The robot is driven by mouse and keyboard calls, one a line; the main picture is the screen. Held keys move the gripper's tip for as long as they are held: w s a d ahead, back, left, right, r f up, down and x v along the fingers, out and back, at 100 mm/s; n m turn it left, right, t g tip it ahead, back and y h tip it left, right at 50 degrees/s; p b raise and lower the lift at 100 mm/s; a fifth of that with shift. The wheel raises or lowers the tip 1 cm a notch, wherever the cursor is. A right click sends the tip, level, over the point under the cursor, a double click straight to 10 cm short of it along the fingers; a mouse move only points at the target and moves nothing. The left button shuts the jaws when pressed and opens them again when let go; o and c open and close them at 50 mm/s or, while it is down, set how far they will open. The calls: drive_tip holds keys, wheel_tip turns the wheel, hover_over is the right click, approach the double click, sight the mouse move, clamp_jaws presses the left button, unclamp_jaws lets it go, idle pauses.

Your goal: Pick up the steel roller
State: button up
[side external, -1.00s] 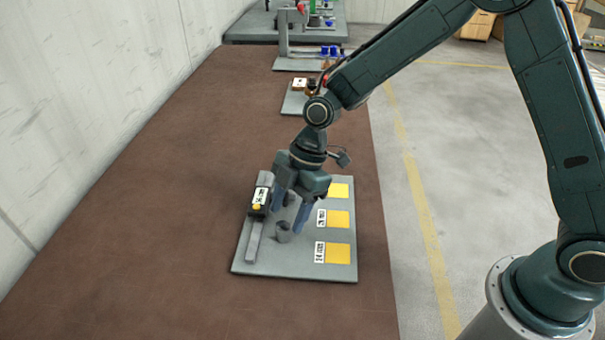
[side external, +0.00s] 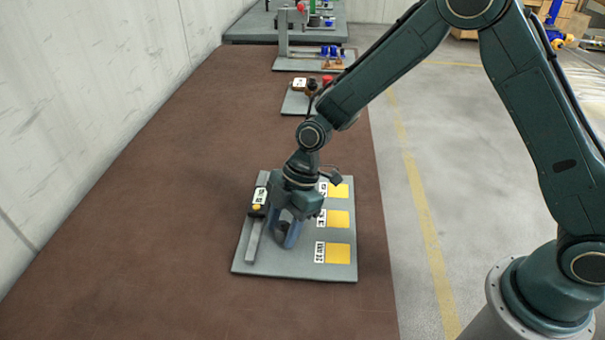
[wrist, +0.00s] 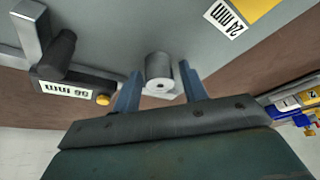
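The steel roller (wrist: 159,70), a short grey cylinder with a small hole in its end, stands on the grey board (side external: 300,267). In the wrist view it sits between the two blue fingers of my gripper (wrist: 161,88). A narrow gap shows on each side of it, so the fingers are open around it and do not visibly grip it. In the side view my gripper (side external: 287,233) is low over the board, and its fingers hide the roller.
A measuring gauge (side external: 254,236) with a display and yellow button lies along the board's left side. A dark cylinder (wrist: 60,55) is beside it in the wrist view. Yellow squares (side external: 338,253) with labels line the right side. Other fixtures (side external: 297,102) stand farther back.

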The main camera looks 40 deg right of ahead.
sight(283, 226)
drive_tip(key=c, duration=0.8)
drive_tip(key=shift+r, duration=0.2)
wheel_tip(283, 226, up, 20)
drive_tip(key=shift+f, duration=0.2)
idle(0.4)
